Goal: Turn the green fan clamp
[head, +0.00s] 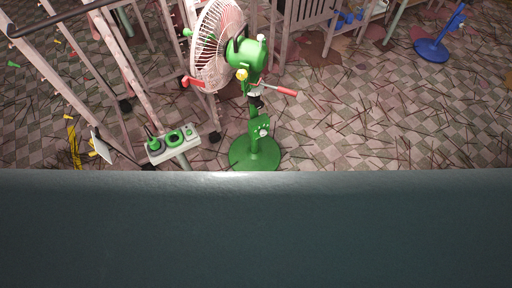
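A green fan (245,54) with a pale round cage (217,45) stands upright on a green round base (254,154). Its cage faces left. On its post, below the motor, is a small dark and white joint (256,97) with a red-ended lever (286,91) pointing right. A yellow knob (241,75) sits just above it. A green bracket-like part (260,127) with a pale knob is lower on the post. I cannot tell for certain which of these parts is the clamp. Neither of my grippers is in view.
A small pale panel (160,156) with green round controls stands left of the fan. Pale wooden racks (125,60) fill the left and back. A blue stand (432,49) is far right. Dark sticks litter the checkered floor (400,120); the right side is otherwise open.

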